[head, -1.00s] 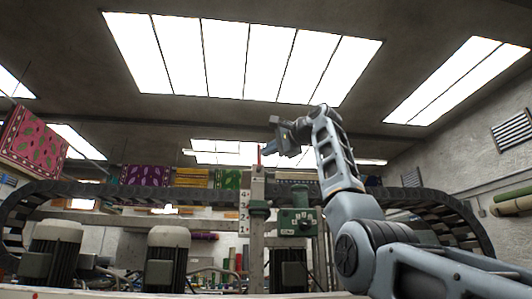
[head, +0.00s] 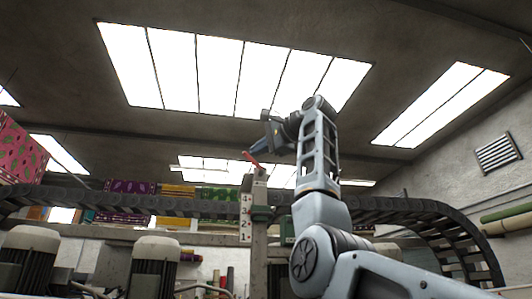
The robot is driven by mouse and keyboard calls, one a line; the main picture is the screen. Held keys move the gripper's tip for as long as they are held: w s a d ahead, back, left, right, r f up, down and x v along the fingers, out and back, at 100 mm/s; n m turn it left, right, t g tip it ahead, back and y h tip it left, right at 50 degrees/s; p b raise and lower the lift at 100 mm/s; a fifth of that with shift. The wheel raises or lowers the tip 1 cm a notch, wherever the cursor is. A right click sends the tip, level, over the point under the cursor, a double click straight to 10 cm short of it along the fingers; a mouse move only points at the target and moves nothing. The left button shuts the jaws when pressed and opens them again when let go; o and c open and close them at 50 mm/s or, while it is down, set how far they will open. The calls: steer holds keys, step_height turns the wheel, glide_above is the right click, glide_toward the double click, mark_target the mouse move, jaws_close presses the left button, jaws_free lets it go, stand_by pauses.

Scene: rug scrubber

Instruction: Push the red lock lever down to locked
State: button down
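The red lock lever (head: 252,158) is a thin red bar at the top of a pale post (head: 260,200) with numbered marks. It leans up and to the left from its lower end at the post top. My gripper (head: 264,138) is just above and right of the lever in the picture. Its fingers are small and dark, seen from the side, and their opening cannot be made out. I cannot tell whether they touch the lever.
A dark cable chain (head: 150,203) arches across behind the post. Large grey motors (head: 150,265) stand at lower left. Patterned rugs (head: 18,150) hang at the far left, and rolled rugs (head: 508,220) lie at the right wall.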

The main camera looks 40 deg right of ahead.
mark_target(248, 155)
steer(key=shift+w+a+f+n+g+p, duration=0.25)
steer(key=shift+w+a+n+p, duration=0.1)
steer(key=shift+a+p, duration=0.1)
steer(key=shift+w+a+f+n+g+p, duration=0.2)
steer(key=shift+w+a+n+g+p, duration=0.1)
steer(key=shift+a+p, duration=0.1)
steer(key=shift+w+a+f+n+g+p, duration=0.25)
steer(key=shift+a+f+n+g+p, duration=0.15)
steer(key=shift+f, duration=0.3)
steer(key=s+a+r, duration=0.5)
steer(key=s+r, duration=0.2)
steer(key=r, duration=0.2)
steer(key=shift+s+r, duration=0.25)
steer(key=shift+s, duration=0.05)
